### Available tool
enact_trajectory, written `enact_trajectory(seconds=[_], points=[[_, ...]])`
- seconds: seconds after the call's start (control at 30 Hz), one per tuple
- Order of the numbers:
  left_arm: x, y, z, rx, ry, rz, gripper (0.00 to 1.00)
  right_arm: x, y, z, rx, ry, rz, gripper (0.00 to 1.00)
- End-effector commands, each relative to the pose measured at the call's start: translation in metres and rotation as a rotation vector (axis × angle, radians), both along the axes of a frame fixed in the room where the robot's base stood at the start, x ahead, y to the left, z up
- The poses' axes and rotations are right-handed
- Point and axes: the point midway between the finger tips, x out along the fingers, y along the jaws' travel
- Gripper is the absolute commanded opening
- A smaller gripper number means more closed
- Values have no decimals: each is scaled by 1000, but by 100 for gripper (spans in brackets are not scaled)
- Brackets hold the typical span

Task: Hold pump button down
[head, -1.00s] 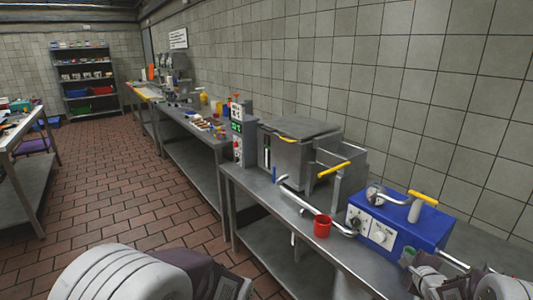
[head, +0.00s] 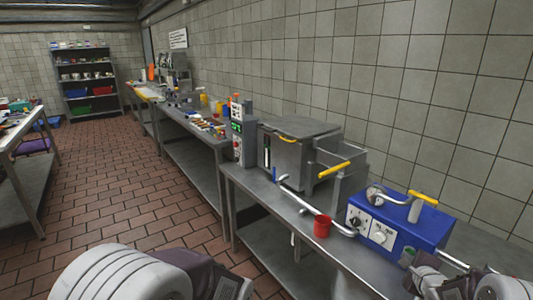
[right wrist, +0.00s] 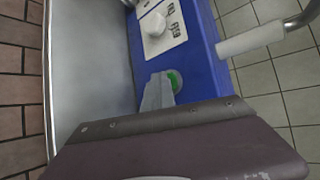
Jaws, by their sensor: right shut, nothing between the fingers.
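The blue pump box (head: 440,232) stands on the metal counter at the lower right of the head view. Its white panel (head: 371,230) carries dials. A green button (right wrist: 174,80) sits on the blue face in the right wrist view, partly covered by my fingers. My right gripper (right wrist: 160,91) is shut and empty, with its grey fingertips at the button. They look to be touching it, but I cannot tell how far it is pressed. My left arm is at the bottom of the head view; its gripper fingers are out of sight.
A grey machine with a lid (head: 300,128) and a control column (head: 238,135) stand farther back. A yellow-handled lever (head: 424,198) rises from the box.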

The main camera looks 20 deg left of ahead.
Motion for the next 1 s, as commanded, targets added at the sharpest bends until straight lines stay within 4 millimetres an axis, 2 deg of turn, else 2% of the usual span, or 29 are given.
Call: enact_trajectory(seconds=[0.57, 1.0], points=[[0, 0, 0, 0, 0, 0, 36, 0, 0, 0, 0, -1, 0, 0], [0, 0, -2, 0, 0, 0, 36, -15, 10, 0, -1, 0, 0, 0]])
